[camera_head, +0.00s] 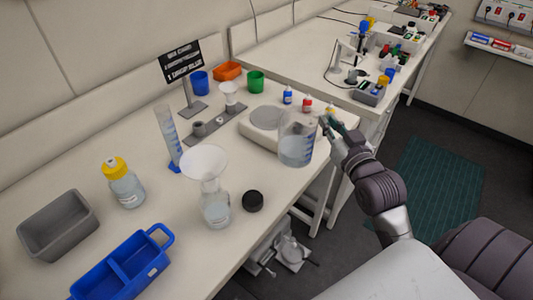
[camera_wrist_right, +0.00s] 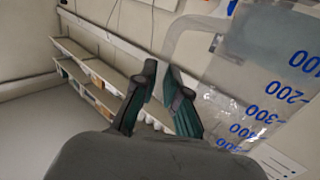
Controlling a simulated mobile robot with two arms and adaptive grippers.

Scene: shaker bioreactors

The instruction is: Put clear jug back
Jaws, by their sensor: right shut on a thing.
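The clear jug (camera_head: 296,150) has blue graduation marks and some clear liquid in its lower part. In the head view it is at the right front corner of the white scale, near the bench's front edge. I cannot tell whether its base touches the bench. My right gripper (camera_head: 328,122) is shut on the jug's handle, on the right side of the jug. In the right wrist view the jug's marked wall (camera_wrist_right: 270,85) fills the right side, with the handle running to the fingers of the right gripper (camera_wrist_right: 161,80). My left gripper is not in view.
The white scale (camera_head: 258,139) is behind the jug. A flask with a funnel (camera_head: 215,208) and a black cap (camera_head: 252,201) stand to the left. Small dropper bottles (camera_head: 307,103) are behind. The blue tray (camera_head: 125,268) and grey bin (camera_head: 57,225) are far left.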

